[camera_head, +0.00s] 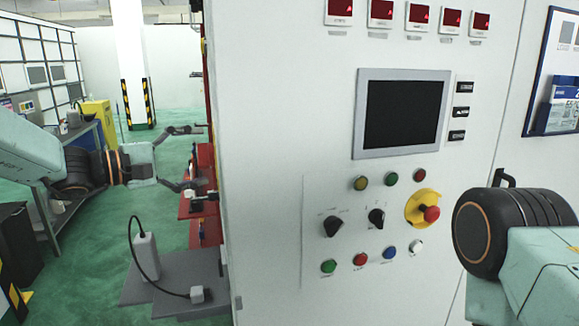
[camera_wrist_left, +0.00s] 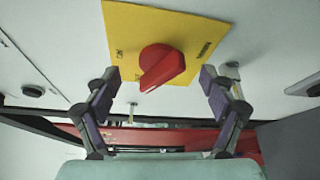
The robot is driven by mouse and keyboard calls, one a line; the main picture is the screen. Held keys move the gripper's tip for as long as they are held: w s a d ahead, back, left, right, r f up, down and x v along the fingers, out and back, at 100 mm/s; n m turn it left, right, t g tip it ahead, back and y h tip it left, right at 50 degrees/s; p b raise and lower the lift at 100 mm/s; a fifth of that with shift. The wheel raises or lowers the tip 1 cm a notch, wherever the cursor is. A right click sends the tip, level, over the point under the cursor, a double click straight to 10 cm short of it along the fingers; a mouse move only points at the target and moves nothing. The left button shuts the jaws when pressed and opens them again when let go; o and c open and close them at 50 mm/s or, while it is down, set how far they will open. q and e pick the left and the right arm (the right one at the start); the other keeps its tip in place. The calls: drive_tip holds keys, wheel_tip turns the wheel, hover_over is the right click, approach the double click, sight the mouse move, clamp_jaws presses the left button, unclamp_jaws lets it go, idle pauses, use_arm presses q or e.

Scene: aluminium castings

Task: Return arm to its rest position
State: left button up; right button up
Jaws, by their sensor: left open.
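My left arm comes in from the left in the head view, and its gripper (camera_head: 204,156) is beside the left edge of the large white control cabinet (camera_head: 270,150). Its two fingers are spread apart with nothing between them. In the left wrist view the open gripper (camera_wrist_left: 159,80) faces a red rotary knob (camera_wrist_left: 161,67) on a yellow plate (camera_wrist_left: 190,27). The knob shows between the fingertips, and I see no finger closed on it. My right arm (camera_head: 500,240) shows at the right in front of the cabinet; its gripper cannot be made out.
The cabinet front carries a dark screen (camera_head: 402,114), several buttons and a red emergency stop (camera_head: 431,213). A grey platform (camera_head: 165,290) with a white box and black cable (camera_head: 146,255) lies below the left arm. Green floor (camera_head: 175,150) is open behind it.

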use_arm(q)
drive_tip(key=s+a+m+t+b, duration=0.1)
drive_tip(key=s+a+m, duration=0.1)
drive_tip(key=s+a, duration=0.2)
drive_tip(key=shift+s+a+h+b, duration=0.15)
drive_tip(key=shift+a+h+b, duration=0.2)
drive_tip(key=shift+a, duration=0.35)
drive_tip(key=shift+f, duration=0.15)
